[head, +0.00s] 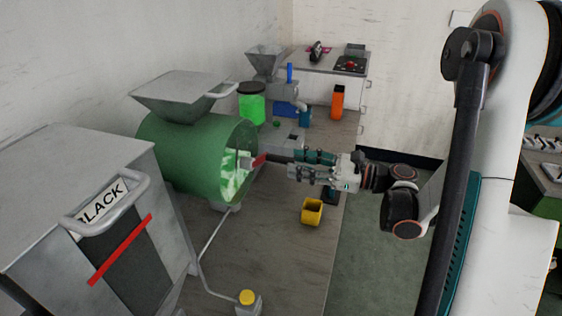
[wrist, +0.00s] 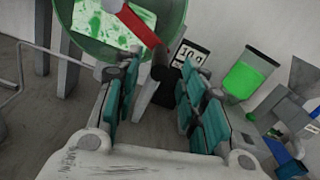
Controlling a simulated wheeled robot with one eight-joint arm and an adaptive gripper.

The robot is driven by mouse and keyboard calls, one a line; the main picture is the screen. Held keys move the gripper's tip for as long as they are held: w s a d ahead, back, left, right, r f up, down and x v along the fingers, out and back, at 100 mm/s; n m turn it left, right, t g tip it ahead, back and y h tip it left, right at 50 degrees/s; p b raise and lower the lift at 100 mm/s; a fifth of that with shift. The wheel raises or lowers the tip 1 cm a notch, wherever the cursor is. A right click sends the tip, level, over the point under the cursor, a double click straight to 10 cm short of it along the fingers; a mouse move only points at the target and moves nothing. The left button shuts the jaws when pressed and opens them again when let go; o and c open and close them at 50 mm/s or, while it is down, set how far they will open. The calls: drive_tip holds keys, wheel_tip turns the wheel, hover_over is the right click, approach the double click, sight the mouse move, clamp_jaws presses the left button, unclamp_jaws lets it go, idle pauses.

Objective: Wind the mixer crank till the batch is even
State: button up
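The mixer is a green drum (head: 185,150) with a grey hopper on top. Its round end shows an uneven batch (head: 236,178) of green and white patches, also seen in the wrist view (wrist: 98,28). A red crank arm (head: 259,161) crosses that end; it shows in the wrist view too (wrist: 136,24). A black crank handle (wrist: 164,74) sticks out from it towards my gripper (wrist: 162,92). My gripper, also in the head view (head: 292,164), is open, its teal-padded fingers apart on either side of the handle's line. I cannot tell whether they touch it.
A grey cabinet marked BLACK (head: 130,235) stands at the near left. A yellow bin (head: 312,211) sits on the bench below my gripper. A yellow-topped post (head: 247,298) is in front.

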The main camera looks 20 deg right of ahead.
sight(267, 157)
drive_tip(key=x, duration=0.5)
drive_tip(key=shift+w+a+b, duration=0.25)
drive_tip(key=shift+a+b, duration=0.05)
drive_tip(key=shift+b, duration=0.05)
drive_tip(key=shift+c, duration=0.3)
clamp_jaws()
